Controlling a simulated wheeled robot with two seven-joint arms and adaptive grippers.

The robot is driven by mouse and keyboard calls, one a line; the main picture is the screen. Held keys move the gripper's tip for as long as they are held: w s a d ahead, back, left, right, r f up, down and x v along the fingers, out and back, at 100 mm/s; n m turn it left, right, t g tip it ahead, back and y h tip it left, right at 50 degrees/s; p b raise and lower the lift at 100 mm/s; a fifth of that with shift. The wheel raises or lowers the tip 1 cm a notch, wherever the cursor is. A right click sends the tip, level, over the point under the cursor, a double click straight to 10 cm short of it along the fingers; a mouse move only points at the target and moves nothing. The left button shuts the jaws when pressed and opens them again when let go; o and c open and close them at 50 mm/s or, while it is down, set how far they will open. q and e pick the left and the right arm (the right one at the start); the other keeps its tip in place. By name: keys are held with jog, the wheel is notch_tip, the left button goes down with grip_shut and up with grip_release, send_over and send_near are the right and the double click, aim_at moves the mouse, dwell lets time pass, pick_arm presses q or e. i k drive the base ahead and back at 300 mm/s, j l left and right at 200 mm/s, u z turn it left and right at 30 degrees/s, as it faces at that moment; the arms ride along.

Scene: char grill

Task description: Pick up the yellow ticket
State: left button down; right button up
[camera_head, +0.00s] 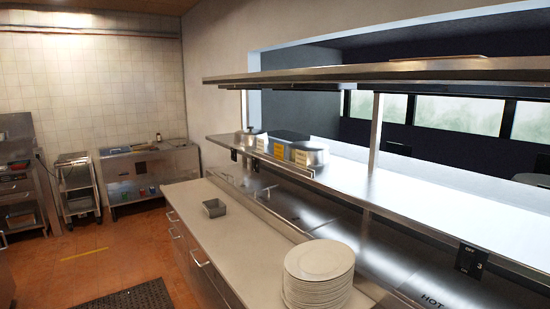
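Neither of my grippers is in view.
Below the shelf runs a counter (240,243) with a stack of white plates (318,270) at the near end and a small metal pan (214,208). An upper shelf (400,70) hangs above the tickets. A dark mat (130,297) lies on the open tiled floor (100,235).

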aim_at(278, 149)
jog(key=i+j+u, duration=0.1)
jog(key=i+j, duration=0.55)
jog(key=i+j+u, duration=0.1)
jog(key=i+j, duration=0.5)
jog(key=i, duration=0.25)
